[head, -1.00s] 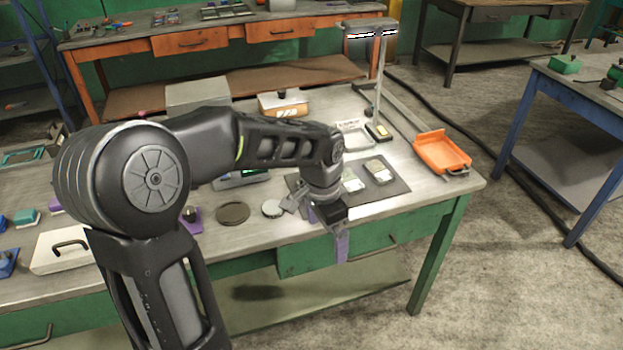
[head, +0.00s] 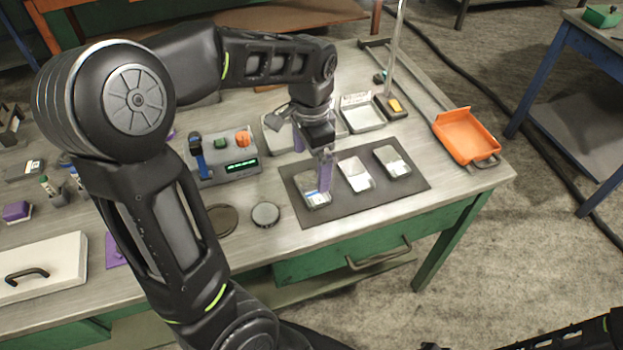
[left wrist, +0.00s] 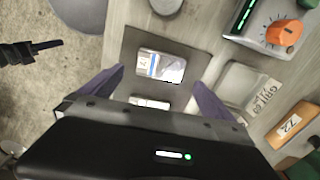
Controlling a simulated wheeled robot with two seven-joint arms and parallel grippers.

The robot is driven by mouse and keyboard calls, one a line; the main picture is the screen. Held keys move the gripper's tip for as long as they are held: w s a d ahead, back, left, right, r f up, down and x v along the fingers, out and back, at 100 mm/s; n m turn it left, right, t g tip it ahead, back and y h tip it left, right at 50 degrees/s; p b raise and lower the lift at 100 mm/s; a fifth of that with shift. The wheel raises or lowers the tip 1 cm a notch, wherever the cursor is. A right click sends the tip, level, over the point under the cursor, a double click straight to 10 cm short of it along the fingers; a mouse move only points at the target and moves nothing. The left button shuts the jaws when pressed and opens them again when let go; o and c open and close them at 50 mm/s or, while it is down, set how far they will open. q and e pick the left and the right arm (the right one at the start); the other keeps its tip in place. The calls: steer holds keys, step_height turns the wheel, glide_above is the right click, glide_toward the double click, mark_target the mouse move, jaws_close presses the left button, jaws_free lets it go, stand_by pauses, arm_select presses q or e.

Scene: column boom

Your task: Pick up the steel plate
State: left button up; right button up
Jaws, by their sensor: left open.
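Three small silvery plate-like pieces lie in a row on a dark mat (head: 350,207) near the bench front: a left one (head: 317,203), a middle one (head: 356,175) and a right one (head: 393,162). I cannot tell for sure which is the steel plate. My left gripper (head: 312,157) is open, pointing down above the left part of the mat. One purple finger partly covers the left piece. In the left wrist view, a shiny piece with a blue-and-white label (left wrist: 160,66) lies between the open fingers; another piece (left wrist: 150,102) is partly hidden by the gripper body.
An orange tray (head: 467,135) stands at the right bench edge. A metal post (head: 396,50) rises behind the mat. A control box (head: 228,166) and round discs (head: 265,214) lie left of it. A dark part of my right arm shows at the lower right.

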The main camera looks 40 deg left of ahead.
mark_target(312, 187)
arm_select(q)
steer(key=shift+f, duration=1.3)
steer(key=f+p, duration=0.1)
steer(key=f, duration=0.4)
steer(key=shift+w+f, duration=0.15)
steer(key=shift+w, duration=0.05)
steer(key=shift+c, duration=0.2)
steer(key=c, duration=1.8)
steer(key=shift+o, duration=0.2)
step_height(312, 187, up, 10)
steer(key=shift+b, duration=0.3)
